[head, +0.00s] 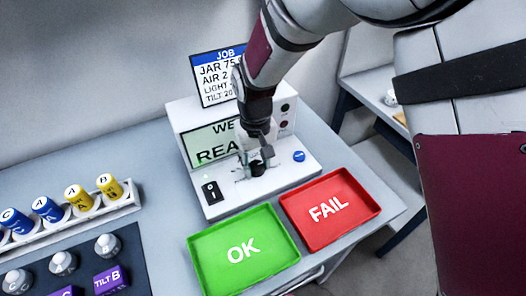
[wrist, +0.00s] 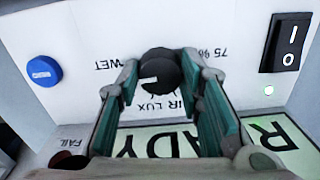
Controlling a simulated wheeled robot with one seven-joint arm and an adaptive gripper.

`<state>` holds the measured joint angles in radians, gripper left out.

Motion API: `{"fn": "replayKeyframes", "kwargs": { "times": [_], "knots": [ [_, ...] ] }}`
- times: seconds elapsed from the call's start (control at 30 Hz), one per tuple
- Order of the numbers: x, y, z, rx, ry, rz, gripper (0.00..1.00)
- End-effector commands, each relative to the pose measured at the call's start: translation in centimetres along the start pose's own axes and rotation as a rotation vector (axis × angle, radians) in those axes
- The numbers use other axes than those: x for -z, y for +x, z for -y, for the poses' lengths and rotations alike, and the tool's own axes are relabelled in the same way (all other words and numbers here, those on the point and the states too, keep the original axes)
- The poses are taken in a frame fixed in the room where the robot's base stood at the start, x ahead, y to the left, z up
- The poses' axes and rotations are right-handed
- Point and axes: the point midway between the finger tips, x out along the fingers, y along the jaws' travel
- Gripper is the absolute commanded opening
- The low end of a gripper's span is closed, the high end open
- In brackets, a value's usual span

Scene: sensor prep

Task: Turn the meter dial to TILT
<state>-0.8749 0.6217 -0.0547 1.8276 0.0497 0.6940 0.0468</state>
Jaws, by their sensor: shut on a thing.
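The meter (head: 225,195) is a white box with a lit screen (head: 208,146) and a sloping front panel. Its black round dial (wrist: 160,70) shows in the wrist view and low on the panel in the head view (head: 257,168). My gripper (wrist: 163,76) is shut on the dial, one finger on each side; in the head view my gripper (head: 256,158) comes down over it. The dial's white mark points left in the wrist view, roughly towards the finger beside WET. AIR and LUX print shows below the dial, partly covered. I cannot make out the TILT label.
A blue button (wrist: 43,71) and a black rocker switch (wrist: 287,43) flank the dial. A green OK tray (head: 212,272) and a red FAIL tray (head: 350,222) lie before the meter. A job card (head: 215,82) stands behind. A rack (head: 128,203) of blue and yellow containers is left.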

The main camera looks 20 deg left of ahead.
Motion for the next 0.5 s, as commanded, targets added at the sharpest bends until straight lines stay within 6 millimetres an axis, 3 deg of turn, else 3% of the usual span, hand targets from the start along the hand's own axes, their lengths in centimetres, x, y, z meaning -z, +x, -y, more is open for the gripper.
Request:
{"fn": "replayKeyframes", "kwargs": {
  "times": [0.5],
  "knots": [
    [0.05, 0.07, -0.05, 0.001, -0.367, -0.001, 0.06]
  ]
}}
